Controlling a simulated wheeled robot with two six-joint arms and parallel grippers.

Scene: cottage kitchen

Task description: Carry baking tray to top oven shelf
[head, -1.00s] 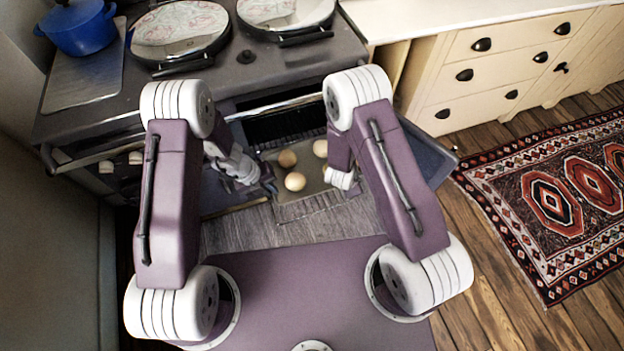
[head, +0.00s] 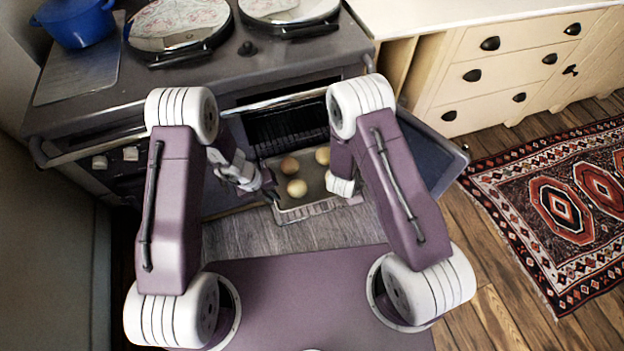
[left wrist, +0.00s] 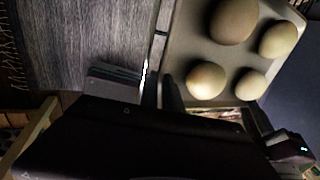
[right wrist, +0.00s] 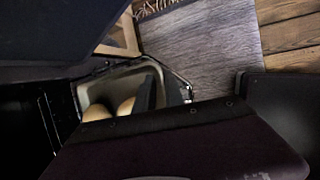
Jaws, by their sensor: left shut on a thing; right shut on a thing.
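The baking tray (head: 298,205) is a shallow grey tray with several round, bun-like pieces (head: 297,188) on it. It is held between my two arms in front of the open oven (head: 285,125). My left gripper (head: 270,191) is shut on the tray's left side; the tray also shows in the left wrist view (left wrist: 190,40). My right gripper (head: 340,186) is at the tray's right side, its fingers mostly hidden in the head view. In the right wrist view its fingers (right wrist: 152,95) are shut on the tray's edge (right wrist: 165,75). Dark rack bars show inside the oven; its deeper inside is hidden.
The open oven door (head: 432,150) stands to the right, beside my right arm. A rail (head: 290,101) runs along the stove front above the opening. A blue pot (head: 75,22) sits on the stove top. A grey mat (head: 235,235) lies below; a patterned rug (head: 560,205) lies right.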

